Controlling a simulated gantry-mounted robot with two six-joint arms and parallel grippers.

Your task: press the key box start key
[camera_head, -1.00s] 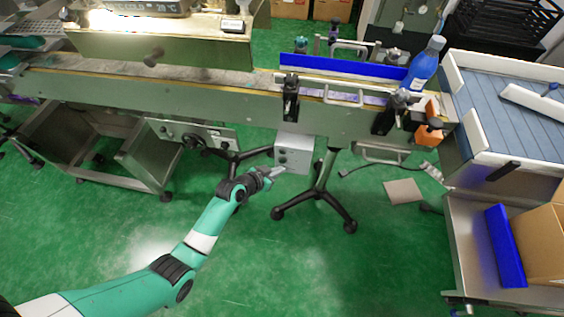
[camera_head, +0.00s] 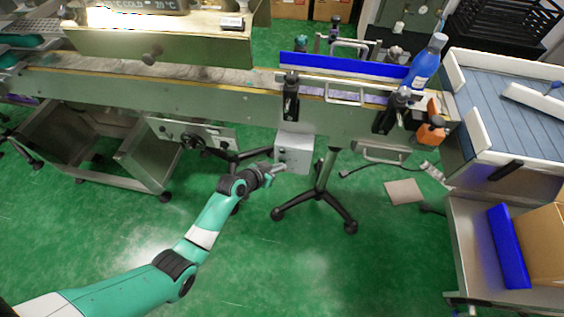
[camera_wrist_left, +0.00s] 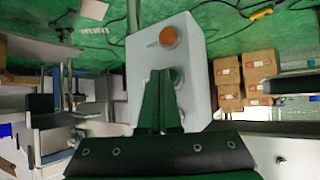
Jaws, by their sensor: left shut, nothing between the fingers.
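The key box (camera_head: 294,151) is a small light grey box hanging under the conveyor's front side. In the left wrist view the key box (camera_wrist_left: 200,62) fills the middle, with an orange round button (camera_wrist_left: 169,37) and a green round key (camera_wrist_left: 177,77) on its face. My left gripper (camera_head: 281,168) is shut and empty, its tips at the face of the box. In the wrist view its fingers (camera_wrist_left: 160,78) overlap the left part of the green key; I cannot tell whether they touch it. My right gripper is not in view.
The conveyor (camera_head: 230,97) runs above the box. A black-footed stand (camera_head: 317,193) is just right of it. A blue bottle (camera_head: 425,62) stands on the conveyor's right end. The green floor in front is mostly clear.

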